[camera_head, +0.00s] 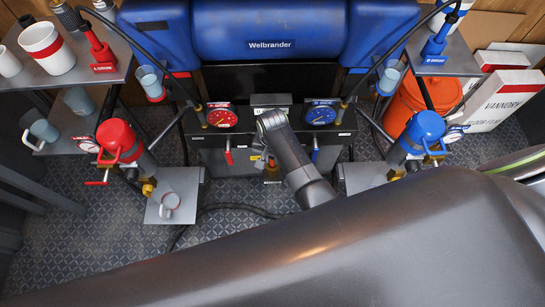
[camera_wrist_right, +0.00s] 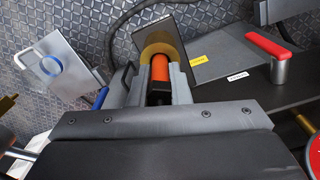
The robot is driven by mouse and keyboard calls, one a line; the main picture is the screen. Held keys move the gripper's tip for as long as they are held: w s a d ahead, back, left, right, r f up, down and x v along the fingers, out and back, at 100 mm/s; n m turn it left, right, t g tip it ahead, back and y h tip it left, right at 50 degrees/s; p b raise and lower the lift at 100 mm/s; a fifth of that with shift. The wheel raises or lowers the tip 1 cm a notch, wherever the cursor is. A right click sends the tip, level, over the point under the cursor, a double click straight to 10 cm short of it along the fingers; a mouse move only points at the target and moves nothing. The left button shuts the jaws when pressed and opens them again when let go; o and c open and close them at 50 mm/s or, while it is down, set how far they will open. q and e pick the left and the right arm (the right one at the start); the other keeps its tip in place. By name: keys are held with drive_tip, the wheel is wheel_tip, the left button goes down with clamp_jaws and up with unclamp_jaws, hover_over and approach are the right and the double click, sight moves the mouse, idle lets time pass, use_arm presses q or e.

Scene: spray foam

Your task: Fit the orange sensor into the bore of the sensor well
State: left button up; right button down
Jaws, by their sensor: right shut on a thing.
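The orange sensor (camera_wrist_right: 160,72) is between the two grey fingers of my right gripper (camera_wrist_right: 160,88) in the right wrist view. The fingers are shut on it, and a dark end of it sits between them. A round brass-coloured ring (camera_wrist_right: 150,52), which looks like the sensor well, shows just beyond the sensor, lined up behind it. I cannot tell whether the sensor's tip is inside the bore or in front of it. My left gripper is not in view.
A red gauge (camera_head: 222,117) and a blue gauge (camera_head: 321,114) flank my right gripper closely. A red-handled valve (camera_wrist_right: 275,48) stands right of the fingers in the wrist view. A blue tank (camera_head: 270,30) is behind. Open patterned floor (camera_head: 110,235) lies at front left.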

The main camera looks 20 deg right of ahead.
drive_tip(key=shift+f, duration=0.2)
drive_tip(key=c, duration=1.3)
unclamp_jaws()
drive_tip(key=shift+c, duration=0.2)
wheel_tip(320, 180, up, 12)
drive_tip(key=shift+r+p, duration=0.25)
drive_tip(key=shift+p, duration=1)
